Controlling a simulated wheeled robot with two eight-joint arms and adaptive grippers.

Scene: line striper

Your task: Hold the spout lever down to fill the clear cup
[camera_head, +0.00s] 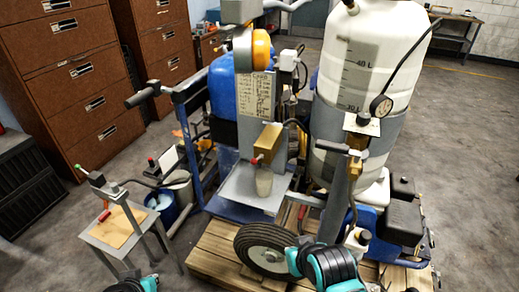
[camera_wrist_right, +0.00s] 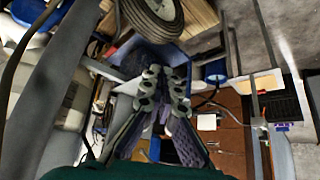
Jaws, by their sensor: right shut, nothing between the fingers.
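The clear cup (camera_head: 263,182) stands upright on a grey shelf (camera_head: 232,188) at the middle of the head view. A brass-coloured spout block (camera_head: 268,142) is right above it. In the head view only teal and black parts of my right arm show at the bottom, right of the wheel, apart from the cup. My left gripper is out of view; a bit of my left arm shows at the bottom left.
A black wheel (camera_head: 264,250) and a wooden pallet (camera_head: 212,245) are below the shelf. A small side table (camera_head: 116,228) is at the left. Brown drawer cabinets (camera_head: 62,75) stand behind.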

